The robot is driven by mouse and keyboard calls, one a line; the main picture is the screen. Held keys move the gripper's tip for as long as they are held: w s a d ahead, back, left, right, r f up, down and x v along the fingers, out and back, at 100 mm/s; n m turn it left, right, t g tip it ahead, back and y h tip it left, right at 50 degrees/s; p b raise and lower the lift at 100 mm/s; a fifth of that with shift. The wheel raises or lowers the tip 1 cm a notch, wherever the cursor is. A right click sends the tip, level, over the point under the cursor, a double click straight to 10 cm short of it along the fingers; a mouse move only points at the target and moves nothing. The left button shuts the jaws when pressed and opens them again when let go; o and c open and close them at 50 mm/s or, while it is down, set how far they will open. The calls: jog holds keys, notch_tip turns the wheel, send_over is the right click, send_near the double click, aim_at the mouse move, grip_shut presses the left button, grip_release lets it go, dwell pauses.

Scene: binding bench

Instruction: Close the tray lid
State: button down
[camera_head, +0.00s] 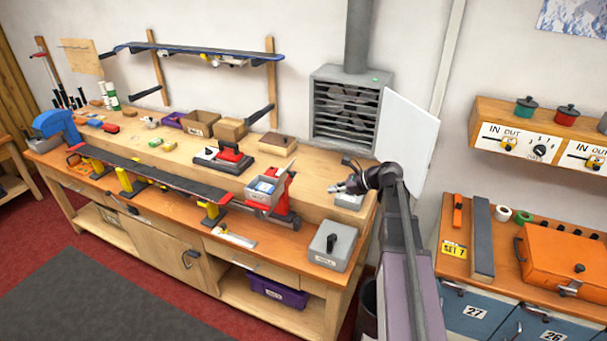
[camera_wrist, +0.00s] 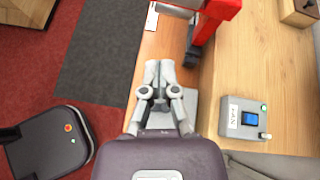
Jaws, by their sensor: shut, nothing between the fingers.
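A grey box (camera_head: 332,247) with a label on its front and a dark knob on its flat top stands at the bench's front right corner; its top looks shut. A small grey tray (camera_head: 262,207) holding blue and white items stands open further left, by a red clamp. I cannot tell which of the two the task's lid belongs to. My gripper (camera_head: 334,188) is shut and empty above the bench's right end. In the wrist view my gripper (camera_wrist: 160,68) hides part of a grey surface (camera_wrist: 189,103), probably the grey box.
A grey switch box (camera_wrist: 242,119) with a blue rocker sits on the raised shelf close to my gripper. The red clamp (camera_wrist: 215,14) and ski (camera_head: 165,178) lie to the left. A white panel (camera_head: 408,140) stands behind my arm. An orange case (camera_head: 562,258) lies on the right cabinet.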

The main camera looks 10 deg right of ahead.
jog(key=w+d+r+m, duration=0.1)
jog(key=d+r+m+t, duration=0.1)
jog(key=shift+w+d+r+m+y, duration=0.15)
jog(key=shift+w+d+m+y, duration=0.1)
jog(key=shift+w+m+y, duration=0.1)
jog(key=shift+a, duration=0.1)
jog(key=w+a+r+b+x, duration=0.1)
jog(key=r+b+x, duration=0.1)
jog(key=x, duration=1)
jog(key=shift+a+r, duration=0.15)
jog(key=shift+a, duration=0.1)
jog(key=shift+w+d+r, duration=0.15)
jog(key=shift+r, duration=0.05)
dwell(0.5)
jog(key=shift+r+p, duration=0.1)
jog(key=shift+p, duration=0.2)
